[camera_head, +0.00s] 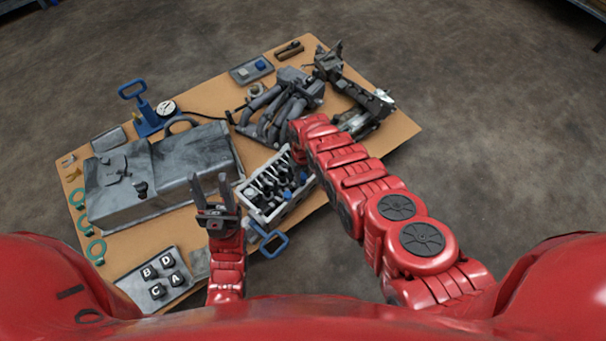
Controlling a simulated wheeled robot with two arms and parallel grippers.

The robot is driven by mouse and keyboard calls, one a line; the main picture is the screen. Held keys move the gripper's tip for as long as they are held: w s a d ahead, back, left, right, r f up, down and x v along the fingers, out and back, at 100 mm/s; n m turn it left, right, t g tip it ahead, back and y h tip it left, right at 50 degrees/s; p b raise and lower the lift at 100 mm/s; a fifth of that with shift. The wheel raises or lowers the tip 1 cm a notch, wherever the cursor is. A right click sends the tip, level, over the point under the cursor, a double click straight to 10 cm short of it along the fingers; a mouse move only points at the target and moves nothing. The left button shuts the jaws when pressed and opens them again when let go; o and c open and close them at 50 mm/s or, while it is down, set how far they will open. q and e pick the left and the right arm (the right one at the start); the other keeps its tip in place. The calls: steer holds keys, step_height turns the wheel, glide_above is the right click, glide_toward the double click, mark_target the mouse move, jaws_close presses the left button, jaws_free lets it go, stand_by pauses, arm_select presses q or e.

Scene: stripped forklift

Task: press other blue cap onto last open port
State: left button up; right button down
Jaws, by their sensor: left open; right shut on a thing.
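My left gripper (209,184) is open and empty, its two fingers apart, in front of the grey machine casing. A small blue piece (260,65), which looks like a cap, lies in a small grey tray (240,76) at the back. Which port of the manifold is open is too small to tell.
A grey casing (165,170) fills the left of the tan table. A blue hand pump (147,116) and metal parts (360,105) stand further back.

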steer(key=shift+f, duration=0.15)
stand_by(0.4)
steer(key=shift+f+b, duration=0.65)
steer(key=shift+b, duration=0.1)
steer(key=shift+f+b, duration=0.55)
steer(key=shift+b, duration=0.1)
stand_by(2.2)
steer(key=c, duration=0.5)
jaws_free()
steer(key=shift+r+p, duration=7.45)
steer(key=shift+r, duration=1.25)
